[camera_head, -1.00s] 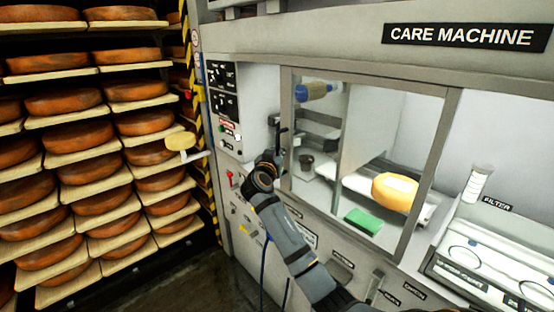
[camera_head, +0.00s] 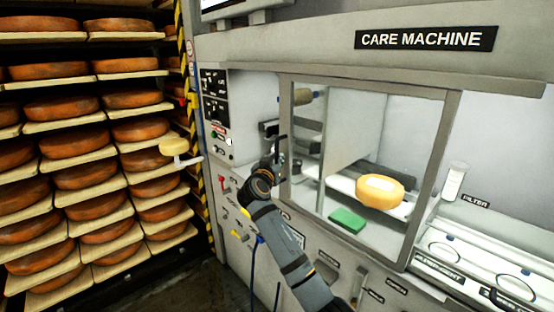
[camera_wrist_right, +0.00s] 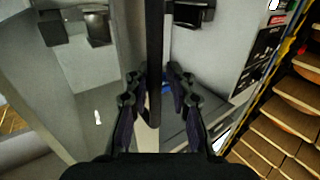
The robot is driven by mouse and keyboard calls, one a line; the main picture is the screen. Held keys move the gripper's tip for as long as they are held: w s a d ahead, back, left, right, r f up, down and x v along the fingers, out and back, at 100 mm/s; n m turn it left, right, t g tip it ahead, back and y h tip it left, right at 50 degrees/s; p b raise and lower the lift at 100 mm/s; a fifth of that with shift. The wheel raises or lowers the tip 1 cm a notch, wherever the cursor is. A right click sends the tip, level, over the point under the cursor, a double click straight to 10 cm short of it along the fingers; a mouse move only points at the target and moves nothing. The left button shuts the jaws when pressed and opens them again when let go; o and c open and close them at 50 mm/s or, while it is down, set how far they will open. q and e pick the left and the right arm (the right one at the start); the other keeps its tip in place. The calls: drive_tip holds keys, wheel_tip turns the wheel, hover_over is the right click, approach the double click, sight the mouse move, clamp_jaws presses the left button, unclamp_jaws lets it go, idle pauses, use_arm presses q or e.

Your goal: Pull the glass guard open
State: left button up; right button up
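The glass guard (camera_head: 445,130) is a grey-framed clear pane on the front of the care machine. Its dark upright handle (camera_head: 281,150) sits at the left side of the frame. My right gripper (camera_head: 278,163) is at this handle. Behind the pane I see a yellow cheese (camera_head: 380,191) and a green block (camera_head: 347,220). My left gripper is not in view.
Shelves of cheese wheels (camera_head: 75,140) fill the left side. A control panel (camera_head: 215,95) and several levers are left of the guard. A filter tray (camera_head: 500,260) is at the right.

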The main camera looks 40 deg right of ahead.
drive_tip(key=shift+d+r, duration=0.1)
drive_tip(key=shift+r, duration=0.05)
drive_tip(key=v, duration=1.2)
drive_tip(key=shift+s, duration=0.1)
